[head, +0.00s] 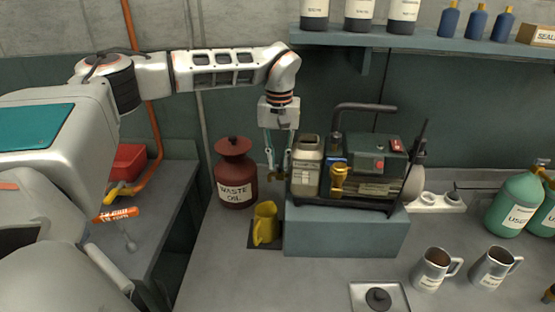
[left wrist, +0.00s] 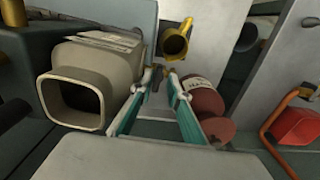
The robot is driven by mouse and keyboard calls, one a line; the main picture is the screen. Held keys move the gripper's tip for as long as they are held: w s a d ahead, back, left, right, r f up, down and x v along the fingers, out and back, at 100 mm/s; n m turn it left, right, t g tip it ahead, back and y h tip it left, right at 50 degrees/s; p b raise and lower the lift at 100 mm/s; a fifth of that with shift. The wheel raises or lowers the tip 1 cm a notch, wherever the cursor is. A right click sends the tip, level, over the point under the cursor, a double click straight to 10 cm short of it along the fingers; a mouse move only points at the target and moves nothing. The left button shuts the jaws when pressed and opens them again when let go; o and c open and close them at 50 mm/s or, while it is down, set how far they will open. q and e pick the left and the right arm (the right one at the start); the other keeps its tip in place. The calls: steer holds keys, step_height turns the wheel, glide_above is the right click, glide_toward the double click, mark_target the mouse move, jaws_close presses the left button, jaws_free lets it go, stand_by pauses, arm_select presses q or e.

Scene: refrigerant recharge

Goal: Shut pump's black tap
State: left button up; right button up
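The pump (head: 375,165) is a dark machine with a black carry handle, standing on a teal block. My left gripper (head: 278,165) points down at the pump's left end, beside a beige bottle (head: 306,168). A small brass and dark fitting, which looks like the tap (head: 271,181), shows at its fingertips. In the left wrist view a small dark piece shows between the fingertips (left wrist: 161,82) of my left gripper. The fingers stand a little apart; I see no clear contact. The tap's handle position is hard to make out. My right gripper is out of view.
A yellow jug (head: 265,223) stands below the gripper on a dark mat. A red-brown waste oil can (head: 235,180) is close on the left. Metal mugs (head: 433,269) and green bottles (head: 515,205) stand at right. The bench in front of the block (head: 345,236) is mostly free.

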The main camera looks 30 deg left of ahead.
mark_target(280, 164)
arm_select(q)
steer(key=shift+w+d+r, duration=0.1)
steer(key=shift+d+r, duration=0.05)
steer(key=shift+r, duration=0.3)
steer(key=shift+w+d+r, duration=0.1)
steer(key=shift+r, duration=0.35)
steer(key=r, duration=0.4)
steer(key=shift+d, duration=0.2)
steer(key=shift+s+a+r, duration=0.1)
steer(key=shift+a+r, duration=0.05)
steer(key=shift+r, duration=0.7)
steer(key=shift+a+r, duration=0.1)
steer(key=shift+r, duration=0.7)
steer(key=shift+f, duration=0.1)
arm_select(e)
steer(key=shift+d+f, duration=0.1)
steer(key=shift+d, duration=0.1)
